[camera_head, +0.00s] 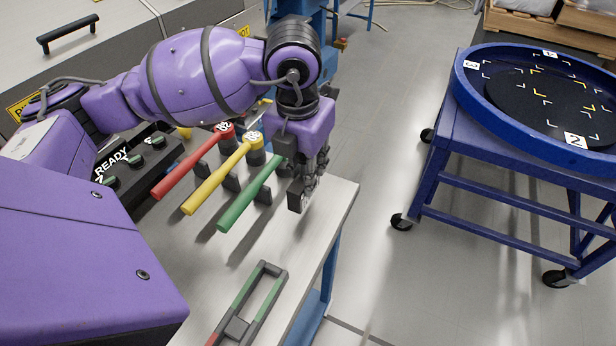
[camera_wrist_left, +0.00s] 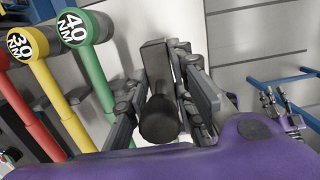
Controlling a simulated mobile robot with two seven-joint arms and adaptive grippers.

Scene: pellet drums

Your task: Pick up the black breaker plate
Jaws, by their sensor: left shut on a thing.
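My left gripper (camera_head: 305,188) is at the right edge of the grey table, just right of the green torque wrench. In the left wrist view its fingers (camera_wrist_left: 163,100) are closed around a small black piece with a round face, which I take to be the black breaker plate (camera_wrist_left: 159,121). The fingers hide its sides. A grey block shows behind it between the fingers. In the head view the piece is mostly hidden by the fingers.
Red (camera_head: 190,165), yellow (camera_head: 218,180) and green (camera_head: 246,198) torque wrenches lie in a rack close left of the gripper. A frame with red and green sides (camera_head: 248,305) lies at the table front. A blue cart (camera_head: 465,170) with a round tray stands right, across clear floor.

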